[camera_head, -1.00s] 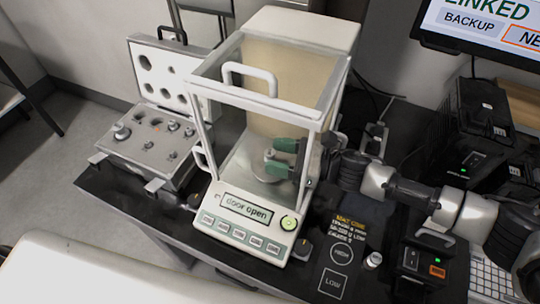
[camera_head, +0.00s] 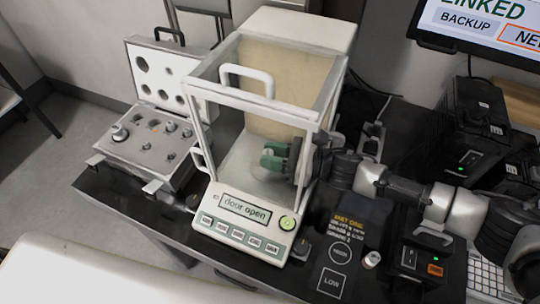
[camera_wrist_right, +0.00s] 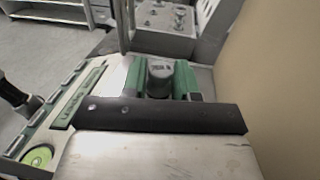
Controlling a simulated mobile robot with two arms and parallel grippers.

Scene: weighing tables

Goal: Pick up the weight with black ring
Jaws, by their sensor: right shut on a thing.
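My right gripper (camera_head: 270,156) reaches through the open right side of the glass-walled balance (camera_head: 248,205). Its green fingertips are shut on a grey metal weight (camera_wrist_right: 159,75), whose knob shows between them in the right wrist view. In the head view the fingers hide most of this weight. I cannot make out a ring on it, nor whether it touches the pan. Another small weight (camera_head: 372,260) stands on the dark table beside the pads; its band looks reddish. My left gripper is not in view.
An open weight case (camera_head: 118,165) with several weights stands left of the balance. The balance display reads "door open". Black boxes and a monitor (camera_head: 490,25) stand further right.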

